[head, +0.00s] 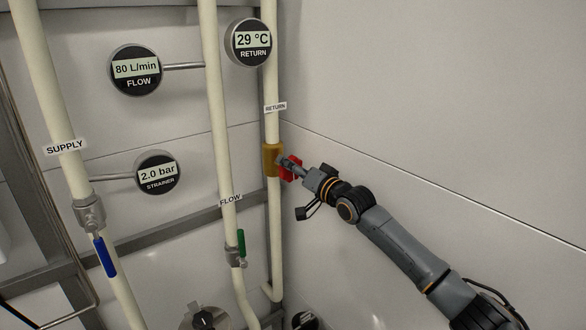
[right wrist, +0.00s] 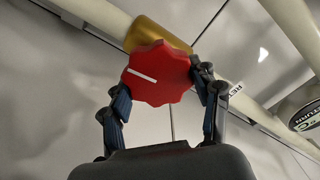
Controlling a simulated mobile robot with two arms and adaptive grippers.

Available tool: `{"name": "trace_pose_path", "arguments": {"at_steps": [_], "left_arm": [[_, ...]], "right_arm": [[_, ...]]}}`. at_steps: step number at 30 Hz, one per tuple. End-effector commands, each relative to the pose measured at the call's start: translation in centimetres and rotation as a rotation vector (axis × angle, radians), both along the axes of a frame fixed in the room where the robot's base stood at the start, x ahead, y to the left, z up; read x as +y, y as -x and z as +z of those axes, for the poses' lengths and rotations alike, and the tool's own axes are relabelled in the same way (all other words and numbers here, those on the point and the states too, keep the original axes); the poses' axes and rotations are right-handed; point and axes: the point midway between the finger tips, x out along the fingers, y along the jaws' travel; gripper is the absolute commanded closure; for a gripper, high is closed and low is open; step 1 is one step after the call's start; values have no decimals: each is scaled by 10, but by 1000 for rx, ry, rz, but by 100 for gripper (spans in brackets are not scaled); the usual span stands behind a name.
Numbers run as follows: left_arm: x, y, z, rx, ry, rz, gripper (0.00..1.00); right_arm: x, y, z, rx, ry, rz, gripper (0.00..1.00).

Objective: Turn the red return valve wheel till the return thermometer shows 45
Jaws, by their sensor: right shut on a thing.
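The red return valve wheel (head: 288,168) sits on a brass valve body (head: 271,160) on the return pipe. In the right wrist view the wheel (right wrist: 158,76) shows a lobed rim and a white line that slants down to the right. My right gripper (head: 289,164) is shut on the wheel, with one finger on each side of it in the right wrist view (right wrist: 162,92). The return thermometer (head: 252,42) reads 29 °C. My left gripper is not in view.
A flow gauge (head: 135,70) reads 80 L/min and a strainer gauge (head: 157,174) reads 2.0 bar. A blue lever (head: 105,257) is on the supply pipe and a green lever (head: 241,245) on the flow pipe. The right wall (head: 430,110) is bare.

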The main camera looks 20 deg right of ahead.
Motion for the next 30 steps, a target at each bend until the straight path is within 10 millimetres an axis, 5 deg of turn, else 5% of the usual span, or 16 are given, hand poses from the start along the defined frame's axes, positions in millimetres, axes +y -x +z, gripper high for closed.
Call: {"name": "trace_pose_path", "arguments": {"at_steps": [30], "left_arm": [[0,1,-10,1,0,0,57]], "right_arm": [[4,2,1,-284,792,0,70]]}}
